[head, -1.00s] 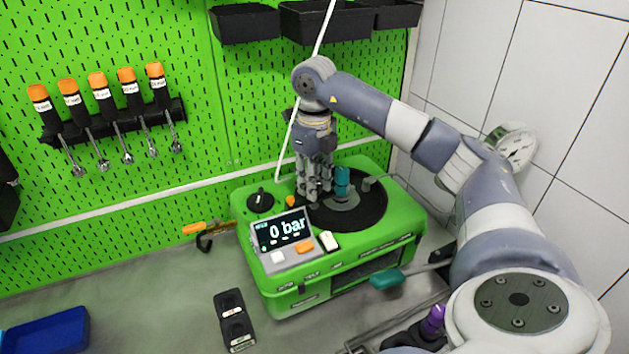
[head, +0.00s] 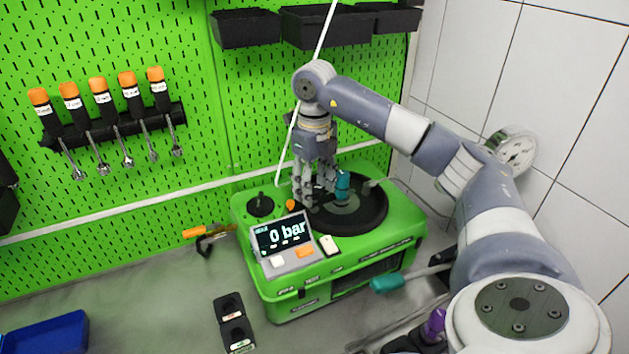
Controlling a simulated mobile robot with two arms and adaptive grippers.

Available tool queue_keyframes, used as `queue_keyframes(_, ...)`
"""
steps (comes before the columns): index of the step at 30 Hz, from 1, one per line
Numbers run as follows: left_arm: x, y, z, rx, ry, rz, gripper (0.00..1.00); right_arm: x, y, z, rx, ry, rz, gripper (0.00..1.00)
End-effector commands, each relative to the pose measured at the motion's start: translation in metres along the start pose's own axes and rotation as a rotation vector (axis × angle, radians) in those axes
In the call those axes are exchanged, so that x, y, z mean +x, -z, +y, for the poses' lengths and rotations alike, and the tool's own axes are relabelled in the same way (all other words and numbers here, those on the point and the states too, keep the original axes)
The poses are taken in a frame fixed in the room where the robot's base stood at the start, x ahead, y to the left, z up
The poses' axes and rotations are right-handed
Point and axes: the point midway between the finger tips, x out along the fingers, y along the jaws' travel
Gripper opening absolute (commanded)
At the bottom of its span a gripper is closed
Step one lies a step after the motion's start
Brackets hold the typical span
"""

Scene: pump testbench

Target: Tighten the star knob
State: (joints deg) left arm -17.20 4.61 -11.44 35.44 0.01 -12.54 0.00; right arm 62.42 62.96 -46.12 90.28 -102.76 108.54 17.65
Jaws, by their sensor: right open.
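My right gripper (head: 316,204) points straight down over the round black plate (head: 372,212) on top of the green test bench (head: 408,232). Its fingers are spread open, just left of an upright teal cylinder (head: 342,186). I cannot tell whether they touch it. A black knob (head: 260,205) stands on the bench's left top, left of the gripper. A small orange knob (head: 291,205) is between it and the fingers. I cannot tell for sure which part is the star knob; the fingers may hide it. My left gripper is out of view.
The bench display (head: 280,235) reads 0 bar. A teal-handled lever (head: 387,284) sticks out at the front right. A black two-hole block (head: 234,320) and a blue tray (head: 48,334) lie on the grey table. Orange-handled tools (head: 100,105) hang on the green pegboard. Black bins (head: 325,26) hang above.

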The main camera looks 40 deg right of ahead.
Motion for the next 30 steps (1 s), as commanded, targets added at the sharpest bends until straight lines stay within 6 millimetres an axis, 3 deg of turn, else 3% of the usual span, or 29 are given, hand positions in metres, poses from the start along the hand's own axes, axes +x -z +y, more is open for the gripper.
queue_keyframes(5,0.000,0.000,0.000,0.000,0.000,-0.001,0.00,-0.015,-0.001,0.000,-0.001,-0.001,-0.004,0.50)
queue_keyframes(10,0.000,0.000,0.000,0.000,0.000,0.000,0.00,-0.052,-0.002,0.001,-0.001,-0.002,-0.008,0.50)
queue_keyframes(30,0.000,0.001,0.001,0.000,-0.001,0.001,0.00,-0.114,-0.001,0.000,0.001,0.001,-0.002,0.50)
